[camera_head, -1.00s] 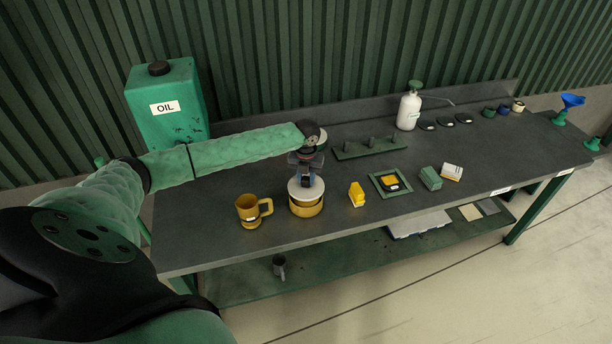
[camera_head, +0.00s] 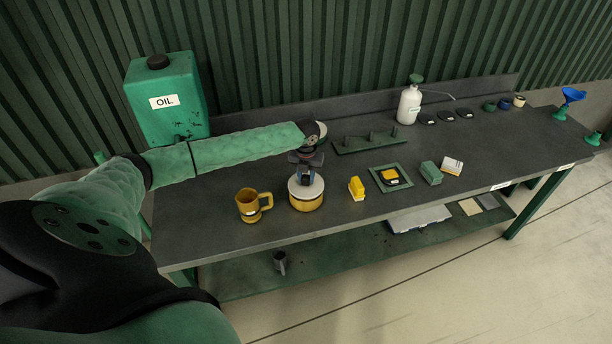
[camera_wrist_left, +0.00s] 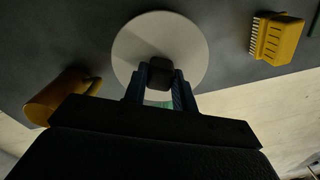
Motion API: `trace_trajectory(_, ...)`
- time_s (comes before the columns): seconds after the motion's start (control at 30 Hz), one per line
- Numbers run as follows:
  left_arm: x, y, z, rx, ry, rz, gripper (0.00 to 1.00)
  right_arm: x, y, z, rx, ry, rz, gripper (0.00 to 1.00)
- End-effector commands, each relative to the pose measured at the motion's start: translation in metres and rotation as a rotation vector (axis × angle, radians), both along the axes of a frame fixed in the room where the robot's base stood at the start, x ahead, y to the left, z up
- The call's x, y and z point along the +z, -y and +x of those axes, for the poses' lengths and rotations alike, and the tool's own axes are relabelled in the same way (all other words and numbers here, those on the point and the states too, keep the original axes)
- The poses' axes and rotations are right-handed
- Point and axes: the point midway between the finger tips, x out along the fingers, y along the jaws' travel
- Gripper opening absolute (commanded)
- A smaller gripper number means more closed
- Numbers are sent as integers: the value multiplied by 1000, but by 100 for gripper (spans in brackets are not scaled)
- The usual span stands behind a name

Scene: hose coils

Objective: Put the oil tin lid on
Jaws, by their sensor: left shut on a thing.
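The oil tin (camera_head: 306,204) is a low round yellow tin near the front edge of the bench. Its pale round lid (camera_head: 314,190) covers the top of the tin and looks level with it. Whether the lid is fully seated is hard to tell. My left gripper (camera_head: 306,172) is above the lid, shut on its dark knob. In the left wrist view the lid (camera_wrist_left: 135,50) is a pale disc, with the knob (camera_wrist_left: 160,75) between the fingers. The lid hides the tin there. My right gripper is not in view.
A yellow mug (camera_head: 248,206) stands close left of the tin. A yellow brush (camera_head: 356,188) is to the right, then a green tray (camera_head: 376,183) and a green block (camera_head: 430,173). A pegged green rack (camera_head: 350,148) lies behind. A green oil can (camera_head: 165,122) stands back left.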

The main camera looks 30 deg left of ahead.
Motion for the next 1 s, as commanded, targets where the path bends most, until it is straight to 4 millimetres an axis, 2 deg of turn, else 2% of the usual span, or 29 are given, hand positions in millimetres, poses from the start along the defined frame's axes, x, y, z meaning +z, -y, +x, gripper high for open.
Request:
trace_trajectory(0.47, -1, 0, 0, 0, 0, 0, 5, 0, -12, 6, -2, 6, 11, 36)
trace_trajectory(1.0, -12, 0, 0, 0, 0, 1, 5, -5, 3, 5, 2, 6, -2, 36)
